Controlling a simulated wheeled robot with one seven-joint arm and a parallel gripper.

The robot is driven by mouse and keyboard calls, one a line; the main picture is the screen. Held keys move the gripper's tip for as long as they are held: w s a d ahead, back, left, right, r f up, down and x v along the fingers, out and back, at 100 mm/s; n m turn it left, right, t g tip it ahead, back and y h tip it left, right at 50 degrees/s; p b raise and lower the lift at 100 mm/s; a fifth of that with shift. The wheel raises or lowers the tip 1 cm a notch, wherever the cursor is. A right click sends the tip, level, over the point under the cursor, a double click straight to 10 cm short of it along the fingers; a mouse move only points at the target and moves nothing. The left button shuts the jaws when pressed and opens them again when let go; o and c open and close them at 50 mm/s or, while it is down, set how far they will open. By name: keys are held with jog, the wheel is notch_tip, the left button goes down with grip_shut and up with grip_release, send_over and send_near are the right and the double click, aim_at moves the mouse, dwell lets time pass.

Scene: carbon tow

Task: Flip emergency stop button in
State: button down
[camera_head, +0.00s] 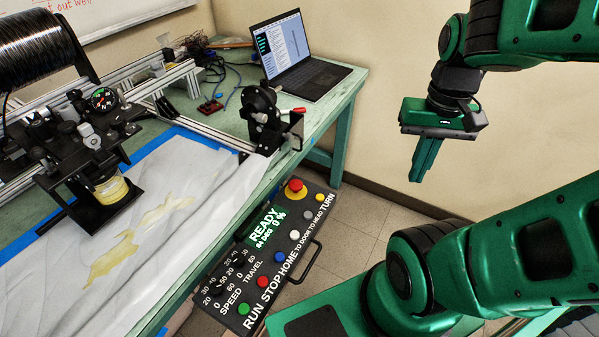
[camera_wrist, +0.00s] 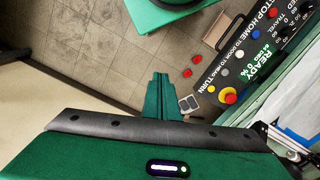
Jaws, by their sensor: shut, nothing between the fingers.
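The emergency stop button (camera_head: 296,187) is a red mushroom knob on a yellow base at the far end of the black control panel (camera_head: 318,204). It also shows in the wrist view (camera_wrist: 230,96), to the right of my fingers. My gripper (camera_head: 418,177) is green, shut and empty, with its fingers pointing down. It hangs to the right of the panel in the head view, well apart from the button. In the wrist view the closed fingers (camera_wrist: 159,76) point up the picture. Whether the button is pressed in cannot be told.
A handle (camera_head: 308,262) sticks out from the panel's side. The green table (camera_head: 345,97) holds a laptop (camera_head: 303,75) and a machine.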

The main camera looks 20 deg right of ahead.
jog(key=n, duration=3.2)
send_over(295, 183)
notch_tip(295, 183, down, 2)
jog(key=shift+f, duration=0.2)
jog(key=shift+f, duration=0.1)
notch_tip(295, 183, down, 14)
jog(key=shift+r, duration=0.1)
